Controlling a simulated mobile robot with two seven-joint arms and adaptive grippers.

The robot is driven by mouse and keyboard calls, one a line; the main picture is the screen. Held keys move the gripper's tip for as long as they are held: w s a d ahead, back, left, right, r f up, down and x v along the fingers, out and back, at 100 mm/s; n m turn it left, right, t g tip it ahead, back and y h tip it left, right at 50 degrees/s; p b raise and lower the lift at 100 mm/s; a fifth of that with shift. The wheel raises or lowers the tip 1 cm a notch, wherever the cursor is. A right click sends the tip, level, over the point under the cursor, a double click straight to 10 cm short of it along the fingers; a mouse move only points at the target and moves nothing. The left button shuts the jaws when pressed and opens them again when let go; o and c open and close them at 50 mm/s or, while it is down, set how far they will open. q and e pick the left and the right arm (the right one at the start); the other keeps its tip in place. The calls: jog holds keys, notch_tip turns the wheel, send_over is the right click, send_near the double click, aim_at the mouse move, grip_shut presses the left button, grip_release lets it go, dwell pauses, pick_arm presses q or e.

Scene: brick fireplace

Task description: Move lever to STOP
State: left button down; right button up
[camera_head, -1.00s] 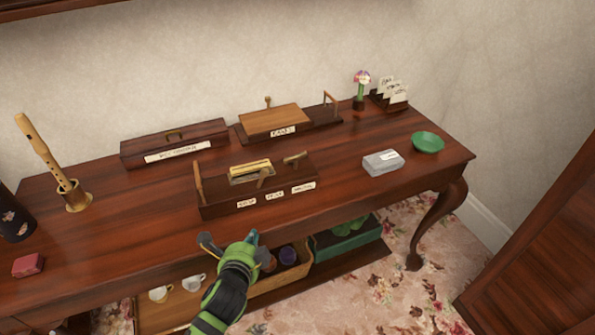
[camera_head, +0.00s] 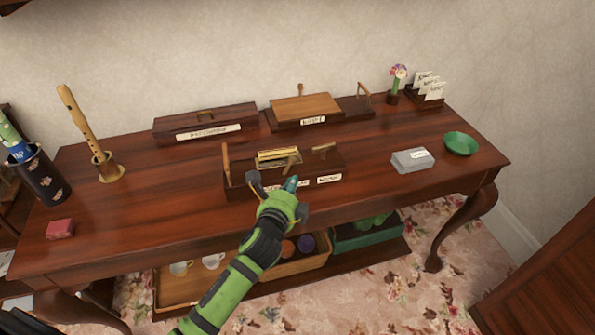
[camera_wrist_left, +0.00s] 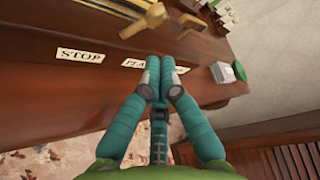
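The dark wooden box with the lever (camera_head: 236,182) stands near the table's front edge. A short lever (camera_head: 291,160) rises by the brass plate, around the middle. In the left wrist view the lever (camera_wrist_left: 142,22) is above my fingertips. The STOP label (camera_wrist_left: 80,56) is at the left of the box front, with a partly covered middle label (camera_wrist_left: 132,63) to its right. My left gripper (camera_head: 290,184) is in front of the box, below the lever and apart from it. Its teal fingers (camera_wrist_left: 160,63) are together with nothing between them. My right gripper is out of view.
A grey box (camera_head: 411,161) and a green bowl (camera_head: 461,143) sit to the right. Behind are a long box (camera_head: 182,127) and another labelled box (camera_head: 305,106). A wooden flute (camera_head: 80,120) stands left.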

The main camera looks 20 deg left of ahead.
aim_at(288, 165)
pick_arm(q)
jog(key=x, duration=0.6)
jog(key=shift+s, duration=0.1)
